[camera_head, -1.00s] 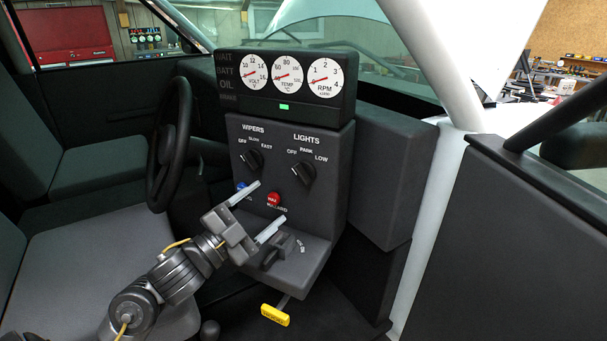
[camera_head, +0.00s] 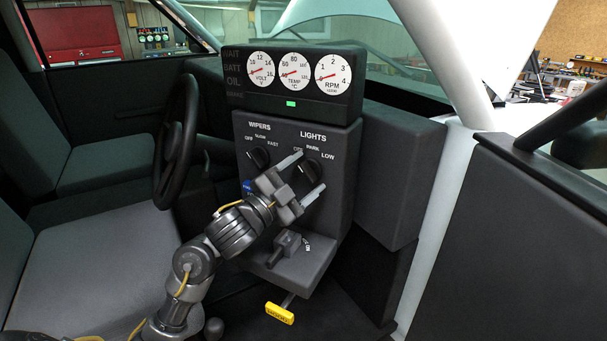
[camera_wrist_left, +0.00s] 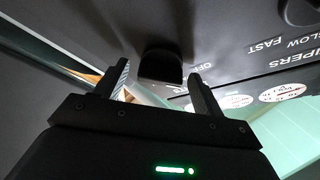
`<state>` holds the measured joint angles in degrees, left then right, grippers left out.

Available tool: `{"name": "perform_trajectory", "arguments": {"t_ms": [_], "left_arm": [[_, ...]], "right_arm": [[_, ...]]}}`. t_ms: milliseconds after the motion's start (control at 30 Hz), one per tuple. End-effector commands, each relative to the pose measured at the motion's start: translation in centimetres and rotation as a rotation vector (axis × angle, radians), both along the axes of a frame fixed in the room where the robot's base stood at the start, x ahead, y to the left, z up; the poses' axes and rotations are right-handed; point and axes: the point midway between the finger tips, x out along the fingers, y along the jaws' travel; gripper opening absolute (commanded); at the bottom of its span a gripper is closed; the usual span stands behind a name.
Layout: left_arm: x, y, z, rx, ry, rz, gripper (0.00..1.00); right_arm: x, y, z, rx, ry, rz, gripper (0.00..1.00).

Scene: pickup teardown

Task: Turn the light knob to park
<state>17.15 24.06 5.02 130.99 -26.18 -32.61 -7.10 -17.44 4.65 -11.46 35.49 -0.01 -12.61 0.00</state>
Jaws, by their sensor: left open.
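The dark light knob (camera_head: 313,171) sits on the grey dash panel under the LIGHTS label, with OFF, PARK and LOW around it. My left gripper (camera_head: 310,172) is open in front of it, one finger on the upper left side and one on the lower right. In the left wrist view the knob (camera_wrist_left: 160,67) stands between the two open fingers (camera_wrist_left: 159,82), with a gap visible on each side. The gripper partly hides the knob and the OFF label in the head view, so I cannot tell where its pointer is set. My right gripper is not in view.
The wipers knob (camera_head: 258,159) is left of my gripper, with a blue button (camera_head: 248,186) below it. Gauges (camera_head: 296,72) are above. The steering wheel (camera_head: 177,142) stands left. A key switch (camera_head: 284,246) and a yellow handle (camera_head: 279,313) are lower down.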

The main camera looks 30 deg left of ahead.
Motion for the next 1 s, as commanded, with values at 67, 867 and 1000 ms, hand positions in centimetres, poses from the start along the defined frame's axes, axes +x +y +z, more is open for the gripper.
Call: {"name": "perform_trajectory", "arguments": {"t_ms": [67,867,1000], "left_arm": [[0.09,-0.05,0.00,0.000,0.000,0.000,0.69],[0.07,-0.02,0.04,0.035,0.000,0.000,0.24],[0.07,-0.01,0.12,0.103,0.001,0.000,0.24]], "right_arm": [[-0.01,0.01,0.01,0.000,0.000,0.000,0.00],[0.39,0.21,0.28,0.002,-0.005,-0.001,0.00],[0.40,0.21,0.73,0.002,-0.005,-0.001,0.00]]}}
